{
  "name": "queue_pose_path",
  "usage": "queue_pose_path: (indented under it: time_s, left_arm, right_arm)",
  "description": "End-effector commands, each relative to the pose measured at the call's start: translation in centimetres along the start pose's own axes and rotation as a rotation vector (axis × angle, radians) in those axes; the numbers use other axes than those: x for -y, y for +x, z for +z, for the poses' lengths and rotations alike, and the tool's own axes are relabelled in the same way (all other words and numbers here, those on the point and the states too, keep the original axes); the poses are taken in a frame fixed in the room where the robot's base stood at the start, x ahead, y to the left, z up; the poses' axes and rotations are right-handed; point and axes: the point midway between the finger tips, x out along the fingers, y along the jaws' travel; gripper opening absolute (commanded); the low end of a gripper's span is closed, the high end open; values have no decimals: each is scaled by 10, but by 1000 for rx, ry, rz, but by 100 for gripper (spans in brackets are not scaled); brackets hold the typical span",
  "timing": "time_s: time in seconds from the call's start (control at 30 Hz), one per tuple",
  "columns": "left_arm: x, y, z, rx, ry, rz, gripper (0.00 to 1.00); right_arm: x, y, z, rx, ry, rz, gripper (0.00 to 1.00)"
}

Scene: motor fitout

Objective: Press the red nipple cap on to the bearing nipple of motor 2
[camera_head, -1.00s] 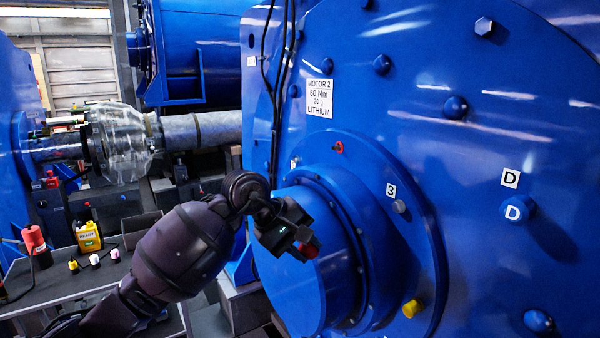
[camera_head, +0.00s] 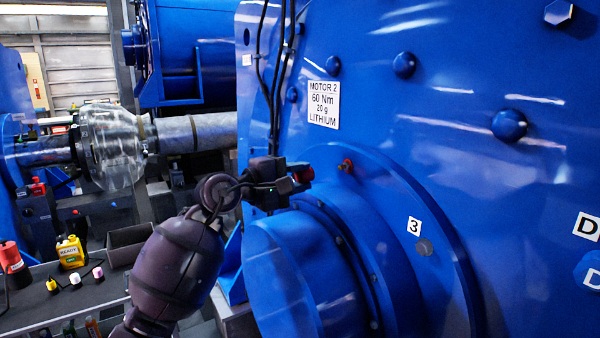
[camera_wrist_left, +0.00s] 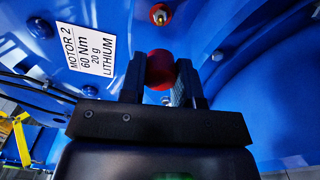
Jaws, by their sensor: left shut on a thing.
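My left gripper (camera_head: 294,180) is shut on the red nipple cap (camera_head: 304,175), which sticks out at its fingertips. In the left wrist view the cap (camera_wrist_left: 160,70) sits between the two fingers (camera_wrist_left: 160,85). The bearing nipple (camera_head: 346,166) of motor 2 is a small fitting with a red ring on the blue bearing flange, to the right of the cap and apart from it. The nipple also shows beyond the fingers in the left wrist view (camera_wrist_left: 160,14). The motor 2 label (camera_head: 323,104) is above. My right gripper is not in view.
The blue bearing housing (camera_head: 290,270) bulges out just below my gripper. Black cables (camera_head: 277,80) hang close behind it. A tray table at lower left holds a yellow bottle (camera_head: 71,252) and several small caps.

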Motion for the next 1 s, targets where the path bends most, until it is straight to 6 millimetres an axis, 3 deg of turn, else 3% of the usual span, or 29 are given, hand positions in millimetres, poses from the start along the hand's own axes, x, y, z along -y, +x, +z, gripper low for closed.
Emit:
queue_pose_path:
  time_s: [0.23,0.4,1.0]
  left_arm:
    - [0,0,0,0,0,-1,8]
    - [-1,-1,2,0,-29,-4,8]
    - [2,45,2,2,-30,-5,8]
  right_arm:
    - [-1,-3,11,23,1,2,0]
    - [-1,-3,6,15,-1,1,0]
    - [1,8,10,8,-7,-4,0]
